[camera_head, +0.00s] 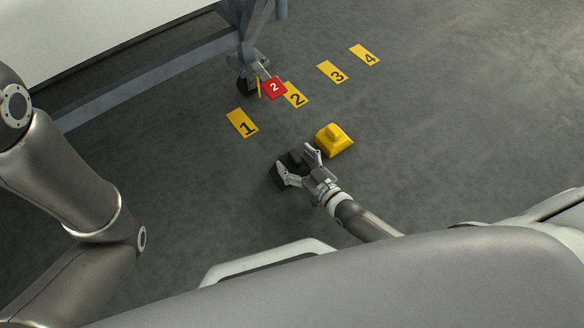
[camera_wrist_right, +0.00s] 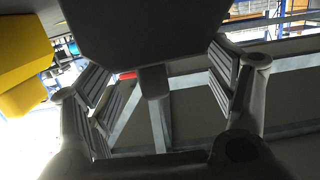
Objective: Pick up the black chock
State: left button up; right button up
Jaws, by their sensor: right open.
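The black chock (camera_head: 288,168) sits on the grey floor in the head view, partly hidden by my right gripper. My right gripper (camera_head: 299,164) is open at the chock, with its fingers on either side of it. In the right wrist view the dark chock (camera_wrist_right: 145,30) fills the top middle, in front of the open fingers of the right gripper (camera_wrist_right: 160,88). I cannot tell whether the fingers touch it. My left arm shows at the left of the head view, but its gripper is out of view.
A yellow chock (camera_head: 334,140) stands close to the right gripper. Yellow floor labels, such as label 1 (camera_head: 242,123), run toward the upper right. A red tag (camera_head: 275,87) marked 2 is by a wheeled grey frame (camera_head: 170,62). Floor left of the black chock is clear.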

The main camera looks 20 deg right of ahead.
jog(key=shift+c, duration=0.4)
grip_shut()
jog(key=shift+r, duration=0.1)
jog(key=shift+r, duration=0.2)
